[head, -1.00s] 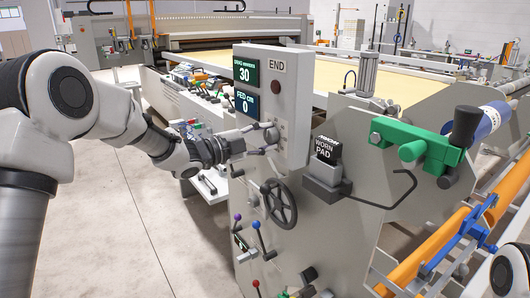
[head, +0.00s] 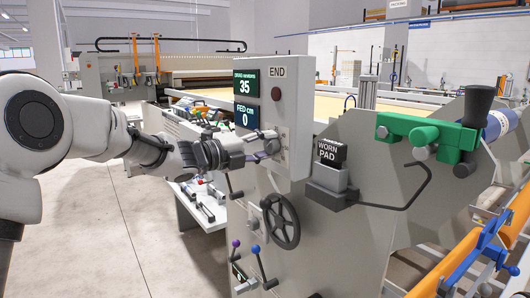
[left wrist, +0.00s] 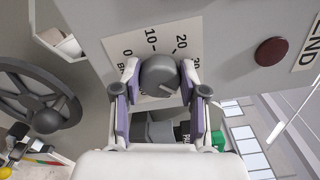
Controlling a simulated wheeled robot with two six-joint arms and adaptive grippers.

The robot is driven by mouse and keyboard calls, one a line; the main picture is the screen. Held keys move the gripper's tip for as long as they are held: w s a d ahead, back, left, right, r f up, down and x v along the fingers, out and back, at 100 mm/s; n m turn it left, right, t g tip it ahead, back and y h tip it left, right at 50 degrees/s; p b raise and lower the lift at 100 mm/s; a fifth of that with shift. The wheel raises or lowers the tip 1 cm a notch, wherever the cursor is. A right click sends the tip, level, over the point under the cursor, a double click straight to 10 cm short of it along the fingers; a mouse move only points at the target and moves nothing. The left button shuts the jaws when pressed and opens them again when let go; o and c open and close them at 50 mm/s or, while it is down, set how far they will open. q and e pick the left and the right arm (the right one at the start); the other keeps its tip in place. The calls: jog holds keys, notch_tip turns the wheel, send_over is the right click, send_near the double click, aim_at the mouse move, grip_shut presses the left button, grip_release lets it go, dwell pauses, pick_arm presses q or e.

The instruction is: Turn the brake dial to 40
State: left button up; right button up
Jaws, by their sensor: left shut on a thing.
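The brake dial (left wrist: 160,75) is a dark grey round knob on a pale scale plate (left wrist: 150,43) in the left wrist view. Marks 0, 10 and 20 show on the plate; the rest is partly hidden by my fingers. My left gripper (left wrist: 160,82) is shut on the dial, one finger on each side. In the head view my left gripper (head: 266,146) reaches the side of the grey control box (head: 297,110). The green brake display (head: 245,83) on the box reads 35. My right gripper is not in view.
The box also carries a FED CM display (head: 247,116) reading 0 and a dark red button (head: 276,94). Below are a black handwheel (head: 281,222) and several small levers. A WORN PAD block (head: 331,165) and a green clamp (head: 425,134) stand to the right.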

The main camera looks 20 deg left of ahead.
pick_arm(q)
jog(key=shift+f, duration=0.1)
dwell(0.3)
jog(key=o, duration=1.1)
jog(key=shift+o, duration=0.2)
jog(key=shift+s, duration=0.1)
jog(key=v, duration=1.1)
jog(key=shift+s+a, duration=0.3)
